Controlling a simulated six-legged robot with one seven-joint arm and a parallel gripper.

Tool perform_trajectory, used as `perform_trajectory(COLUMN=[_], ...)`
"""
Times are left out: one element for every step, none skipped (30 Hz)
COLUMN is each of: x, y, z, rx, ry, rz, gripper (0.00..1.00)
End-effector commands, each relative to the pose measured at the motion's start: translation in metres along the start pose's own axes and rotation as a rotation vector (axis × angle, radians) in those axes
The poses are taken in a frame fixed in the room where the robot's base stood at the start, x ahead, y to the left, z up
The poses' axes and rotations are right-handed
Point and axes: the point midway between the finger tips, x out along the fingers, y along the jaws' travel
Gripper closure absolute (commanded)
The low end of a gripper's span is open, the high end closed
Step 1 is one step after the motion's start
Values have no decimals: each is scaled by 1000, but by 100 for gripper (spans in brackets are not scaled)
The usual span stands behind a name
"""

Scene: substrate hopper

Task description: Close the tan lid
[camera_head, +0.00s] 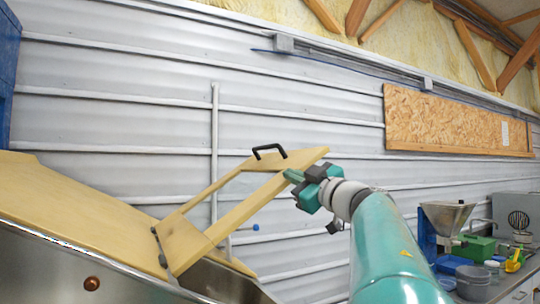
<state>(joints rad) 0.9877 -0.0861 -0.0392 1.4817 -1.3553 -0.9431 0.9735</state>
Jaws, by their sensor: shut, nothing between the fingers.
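The tan lid (222,219) stands tilted up from its hinged edge on the metal hopper (60,275), rising to the right. It is a frame with an opening and a black handle (269,151) near its raised end. The hopper mouth below the lid is partly visible. My gripper (289,175) is shut and empty. Its fingertips are at the right side edge of the lid, below the handle, close to or touching it; I cannot tell which.
A tan fixed panel (75,207) covers the hopper's left part. A bench at the right holds a metal funnel (447,216), a grey bucket (472,281) and small containers. A corrugated wall (120,65) with a vertical pipe (214,140) stands behind.

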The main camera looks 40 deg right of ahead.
Motion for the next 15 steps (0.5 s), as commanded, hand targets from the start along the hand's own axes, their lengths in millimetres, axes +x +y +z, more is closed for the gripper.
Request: perform_trajectory(x=[-5, -8, -12, -15, -18, -22, -26, -28, -33, -36, -39, -43, -46, -48, -52], y=[-1, -2, -2, -2, -4, -6, -7, -9, -12, -15, -17, -22, -25, -29, -34], z=[18, 26, 38, 47, 56, 68, 77, 85, 97, 106, 114, 126, 134, 142, 153], rx=[46, 73, 108, 136, 163, 199, 226, 253, 290, 317, 344, 380, 406, 434, 470], ry=[-4, -4, -5, -4, -5, -5, -5, -4, -4, -5, -5, -5, -6, -6, -5], rz=[13, 21, 34, 44, 54, 66, 76, 85, 97, 107, 116, 129, 139, 148, 161], gripper=[100, 100, 100, 100, 100, 100, 100, 100, 100, 100, 100, 100, 100, 100, 100])
